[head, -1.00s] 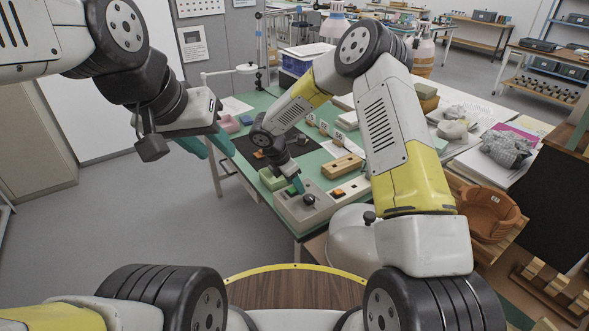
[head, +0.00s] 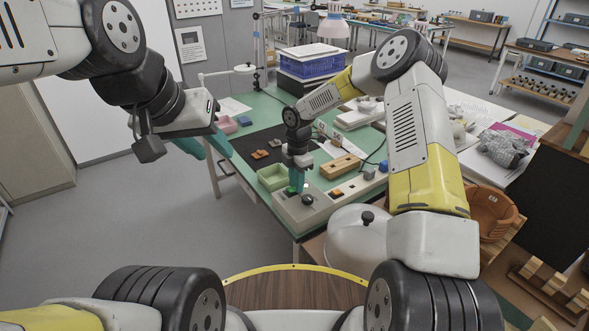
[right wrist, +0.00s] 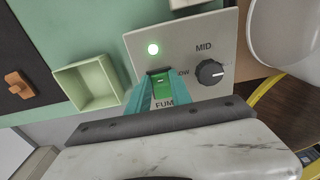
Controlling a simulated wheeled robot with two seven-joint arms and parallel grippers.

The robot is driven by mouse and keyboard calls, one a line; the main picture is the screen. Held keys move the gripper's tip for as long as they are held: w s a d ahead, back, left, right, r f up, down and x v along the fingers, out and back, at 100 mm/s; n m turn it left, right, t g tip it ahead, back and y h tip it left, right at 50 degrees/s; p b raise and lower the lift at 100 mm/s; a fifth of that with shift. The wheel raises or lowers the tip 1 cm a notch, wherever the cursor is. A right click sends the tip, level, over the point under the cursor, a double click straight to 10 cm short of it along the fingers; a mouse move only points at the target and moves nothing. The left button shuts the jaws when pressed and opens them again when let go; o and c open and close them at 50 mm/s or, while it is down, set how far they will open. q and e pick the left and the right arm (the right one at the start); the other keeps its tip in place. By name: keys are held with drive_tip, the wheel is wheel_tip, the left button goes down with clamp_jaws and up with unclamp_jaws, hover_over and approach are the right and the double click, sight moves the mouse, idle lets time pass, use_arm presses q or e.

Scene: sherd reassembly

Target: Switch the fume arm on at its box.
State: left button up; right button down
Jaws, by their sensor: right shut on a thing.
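The grey control box (head: 307,214) sits at the near edge of the green bench. The right gripper (head: 297,184) also shows pointing down at the box in the head view. My left gripper (head: 204,146) is open and empty, left of the bench.
A pale green tray (head: 272,178) stands beside the box; it also shows in the right wrist view (right wrist: 68,83). A wooden block (head: 341,167) and a dark mat (head: 250,140) with small orange-brown pieces lie behind. A white rounded vessel (head: 352,233) stands close to the right.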

drive_tip(key=c, duration=1.2)
unclamp_jaws()
drive_tip(key=shift+o, duration=0.2)
wheel_tip(320, 180, up, 8)
drive_tip(key=shift+d, duration=0.15)
drive_tip(key=shift+w, duration=0.1)
